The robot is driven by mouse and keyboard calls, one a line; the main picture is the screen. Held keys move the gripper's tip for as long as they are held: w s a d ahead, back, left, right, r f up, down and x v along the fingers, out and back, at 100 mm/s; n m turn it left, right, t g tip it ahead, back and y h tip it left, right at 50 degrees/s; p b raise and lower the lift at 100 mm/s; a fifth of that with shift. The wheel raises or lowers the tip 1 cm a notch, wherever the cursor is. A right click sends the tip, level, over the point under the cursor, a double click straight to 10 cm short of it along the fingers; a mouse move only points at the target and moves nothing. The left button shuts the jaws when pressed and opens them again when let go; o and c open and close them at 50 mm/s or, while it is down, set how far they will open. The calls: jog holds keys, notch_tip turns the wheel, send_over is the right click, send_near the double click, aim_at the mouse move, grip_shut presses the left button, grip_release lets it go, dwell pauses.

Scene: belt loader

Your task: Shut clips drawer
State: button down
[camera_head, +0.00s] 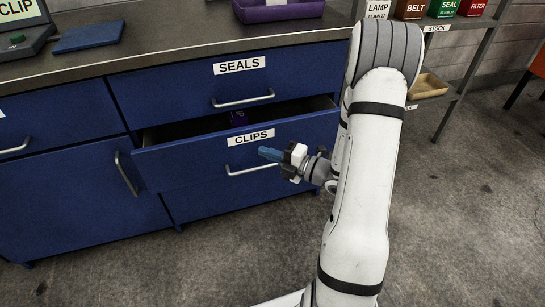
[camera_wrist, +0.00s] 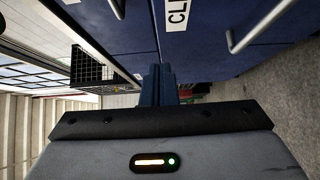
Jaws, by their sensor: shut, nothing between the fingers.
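The clips drawer (camera_head: 188,164) is pulled part way out of the blue cabinet, with a white CLIPS label and a silver bar handle (camera_head: 252,170). A small purple thing (camera_head: 238,118) shows inside it. My gripper (camera_head: 262,152) is shut and empty, its blue fingers in front of the drawer's face near the handle's right part. In the wrist view the fingers (camera_wrist: 158,85) point at the blue drawer front (camera_wrist: 205,30), with part of the label and handle showing. I cannot tell whether the fingertips touch the face.
The seals drawer (camera_head: 190,88) above is closed. The worktop (camera_head: 180,45) holds a purple tray (camera_head: 280,11) and a blue flat item (camera_head: 88,36). A shelf of labelled bins (camera_head: 442,8) stands at the right. The floor (camera_head: 450,220) at the right is clear.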

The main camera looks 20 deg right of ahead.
aim_at(234, 133)
jog(key=w+a+b, duration=0.1)
jog(key=w, duration=0.1)
jog(key=w+a+b, duration=0.1)
jog(key=w, duration=0.2)
jog(key=w+a+b, duration=0.1)
jog(key=w+a, duration=0.1)
jog(key=shift+w+a+f, duration=0.1)
jog(key=shift+w, duration=0.5)
